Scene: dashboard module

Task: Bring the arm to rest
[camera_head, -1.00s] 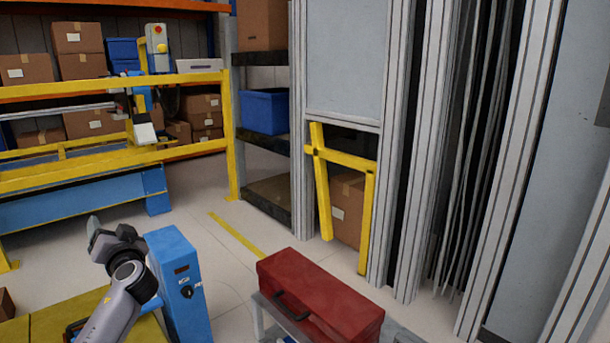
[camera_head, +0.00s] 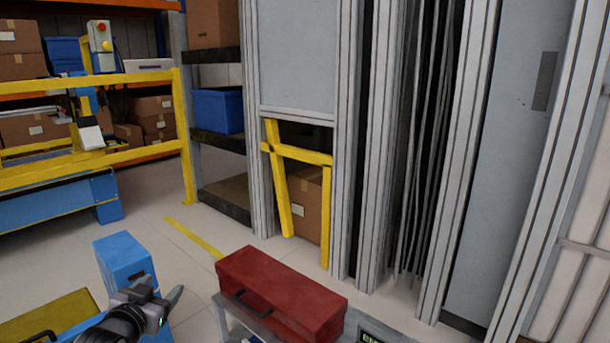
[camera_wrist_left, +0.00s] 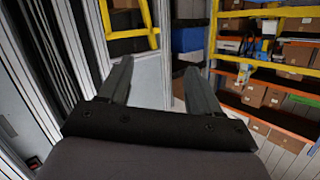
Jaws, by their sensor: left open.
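My left gripper (camera_head: 160,297) shows at the lower left of the head view, dark grey, in front of a blue box-shaped unit (camera_head: 122,258). In the left wrist view its two fingers (camera_wrist_left: 158,85) are spread apart with nothing between them. Beyond the fingers are a grey panel, shelving and a yellow frame. My right gripper is in neither view.
A red toolbox (camera_head: 282,290) sits on a grey stand just right of my left gripper. A yellow-topped surface (camera_head: 45,318) is at the lower left. A yellow rail (camera_head: 187,140) and grey posts stand behind. Open floor lies between.

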